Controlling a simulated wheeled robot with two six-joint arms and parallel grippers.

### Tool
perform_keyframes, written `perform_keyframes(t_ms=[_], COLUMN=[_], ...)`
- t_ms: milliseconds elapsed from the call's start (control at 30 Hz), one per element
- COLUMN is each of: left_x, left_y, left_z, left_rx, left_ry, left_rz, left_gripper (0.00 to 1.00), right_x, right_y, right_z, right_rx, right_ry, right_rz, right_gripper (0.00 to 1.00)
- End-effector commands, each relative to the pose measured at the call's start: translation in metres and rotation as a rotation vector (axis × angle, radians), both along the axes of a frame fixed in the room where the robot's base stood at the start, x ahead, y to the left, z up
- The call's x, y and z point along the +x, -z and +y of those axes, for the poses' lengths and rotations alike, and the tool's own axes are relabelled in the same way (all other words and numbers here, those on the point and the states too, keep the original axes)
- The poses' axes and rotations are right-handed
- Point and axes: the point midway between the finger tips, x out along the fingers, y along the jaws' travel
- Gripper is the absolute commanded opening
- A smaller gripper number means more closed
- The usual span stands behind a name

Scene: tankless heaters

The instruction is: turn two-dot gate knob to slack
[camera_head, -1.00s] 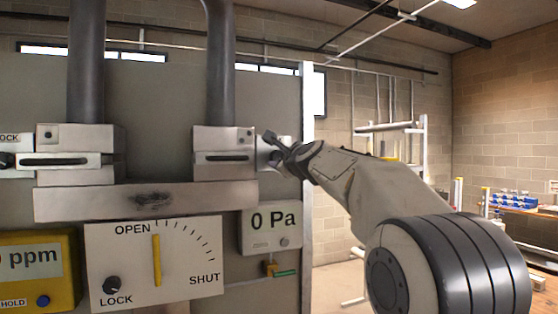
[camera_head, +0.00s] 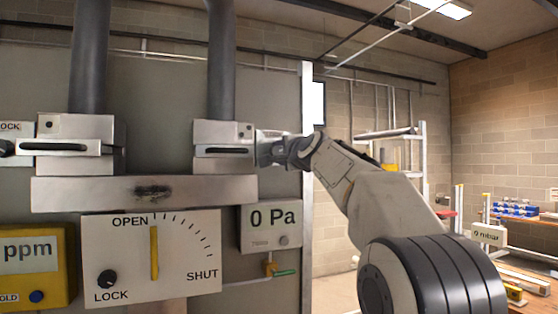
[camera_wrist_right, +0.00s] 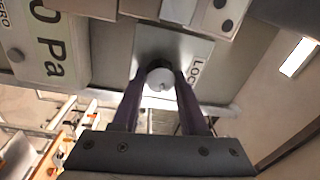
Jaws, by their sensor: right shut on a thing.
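The two-dot gate (camera_head: 224,134) is the right-hand metal block below a grey pipe; its dots (camera_wrist_right: 222,14) show in the right wrist view. Its pale round knob (camera_wrist_right: 160,78) stands out from a light plate (camera_wrist_right: 198,49) with lettering that begins "LOC". My right gripper (camera_wrist_right: 160,84) is shut on this knob, one dark finger on each side. In the head view the right gripper (camera_head: 280,150) reaches the gate's right side and covers the knob. The knob's pointer and any slack mark cannot be made out. My left gripper is not in view.
A one-dot gate (camera_head: 75,132) stands to the left, above a dial panel (camera_head: 190,235) marked OPEN, SHUT and LOCK. A 0 Pa gauge (camera_head: 268,220) hangs just below my right gripper.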

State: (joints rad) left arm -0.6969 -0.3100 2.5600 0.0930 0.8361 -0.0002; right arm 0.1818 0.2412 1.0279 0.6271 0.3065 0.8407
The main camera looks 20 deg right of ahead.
Motion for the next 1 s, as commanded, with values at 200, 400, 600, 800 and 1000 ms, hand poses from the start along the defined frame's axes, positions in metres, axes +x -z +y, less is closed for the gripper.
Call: perform_keyframes(t_ms=[200,400,600,800,1000], left_x=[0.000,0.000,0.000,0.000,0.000], left_y=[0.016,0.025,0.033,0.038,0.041], left_z=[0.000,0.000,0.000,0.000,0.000], left_rx=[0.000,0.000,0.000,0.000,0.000], left_ry=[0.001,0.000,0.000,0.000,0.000], left_rz=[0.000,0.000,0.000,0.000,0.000], left_gripper=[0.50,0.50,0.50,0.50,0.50], right_x=[0.000,0.001,0.001,0.001,0.001], right_y=[0.004,0.003,0.003,0.002,0.002], right_z=[0.000,0.000,-0.001,0.000,0.000], right_rx=[-0.205,-0.395,-0.583,-0.753,-0.884], right_ry=[-0.001,-0.001,-0.002,-0.003,-0.004], right_rz=[-0.005,-0.011,-0.017,-0.022,-0.026], right_gripper=[0.00,0.00,0.00,0.00,0.00])
